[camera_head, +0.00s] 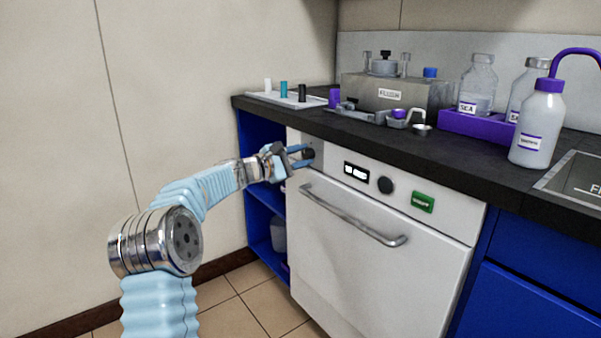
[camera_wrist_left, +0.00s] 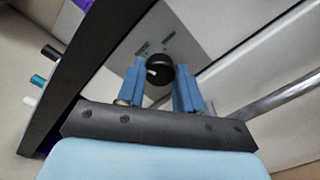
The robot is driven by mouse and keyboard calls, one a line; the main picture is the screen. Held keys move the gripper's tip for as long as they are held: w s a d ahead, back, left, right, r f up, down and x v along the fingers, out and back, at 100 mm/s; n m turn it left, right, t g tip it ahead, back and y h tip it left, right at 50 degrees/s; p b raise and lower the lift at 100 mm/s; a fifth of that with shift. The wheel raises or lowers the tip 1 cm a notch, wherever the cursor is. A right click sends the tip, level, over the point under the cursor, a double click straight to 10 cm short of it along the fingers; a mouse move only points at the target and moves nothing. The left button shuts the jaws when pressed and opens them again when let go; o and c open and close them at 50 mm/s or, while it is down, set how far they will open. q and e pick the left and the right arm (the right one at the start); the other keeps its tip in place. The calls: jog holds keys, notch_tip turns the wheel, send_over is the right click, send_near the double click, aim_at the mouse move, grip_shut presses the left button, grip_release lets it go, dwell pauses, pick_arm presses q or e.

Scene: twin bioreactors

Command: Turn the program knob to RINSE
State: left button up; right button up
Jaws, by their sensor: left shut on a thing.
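The program knob (camera_wrist_left: 159,70) is a round black knob with a white pointer mark on the front panel of the white washer. In the head view the knob (camera_head: 308,154) is at the panel's left end, partly behind the fingers. My left gripper (camera_wrist_left: 160,78) has its two blue fingers on either side of the knob, shut on it. In the head view the left gripper (camera_head: 303,156) reaches the panel from the left. Small label marks beside the knob are too small to read. My right gripper is not in view.
The washer door handle (camera_head: 352,220) runs below the panel. A small display (camera_head: 356,172), a second black knob (camera_head: 386,185) and a green button (camera_head: 423,202) are to the right. The dark countertop (camera_head: 440,157) overhangs above, holding bottles and a grey FLUSH unit (camera_head: 390,96).

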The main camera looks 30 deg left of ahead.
pick_arm(q)
jog(key=shift+f+m+b, duration=0.15)
jog(key=shift+m+b, duration=1.45)
jog(key=shift+b, duration=0.05)
jog(key=o, duration=1)
jog(key=shift+o, duration=0.2)
jog(key=b+v, duration=0.1)
jog(key=v, duration=1.3)
jog(key=shift+w, duration=0.1)
